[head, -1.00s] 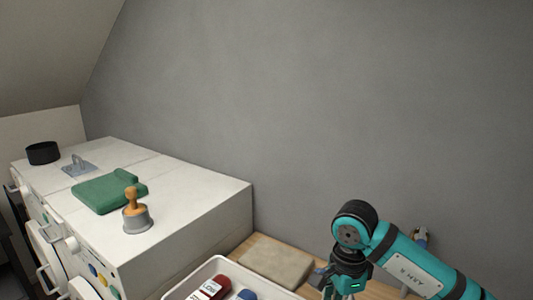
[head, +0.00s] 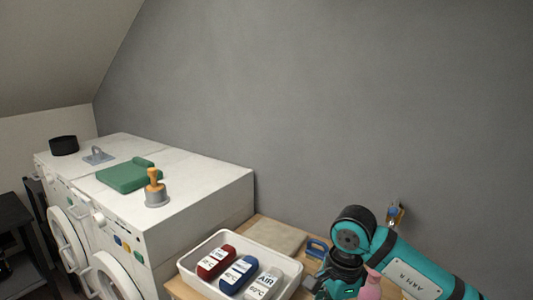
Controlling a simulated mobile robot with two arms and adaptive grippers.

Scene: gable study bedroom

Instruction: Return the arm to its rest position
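My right arm comes in from the right in the head view, teal and black, bent at the wrist. My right gripper (head: 335,288) points down at the lower edge, over the wooden surface (head: 268,229) right of the white tray. Its fingertips are cut off or hidden, so I cannot tell whether it is open or shut. A pink object (head: 370,284) shows beside it, partly covered; I cannot tell whether they touch. My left gripper is not in view.
The white tray (head: 222,238) holds red, blue and white labelled items. White machines (head: 200,192) stand at left, bearing a green folded cloth (head: 126,175), a wooden-handled stamp (head: 155,190) and a black round container (head: 64,146). A grey wall stands behind.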

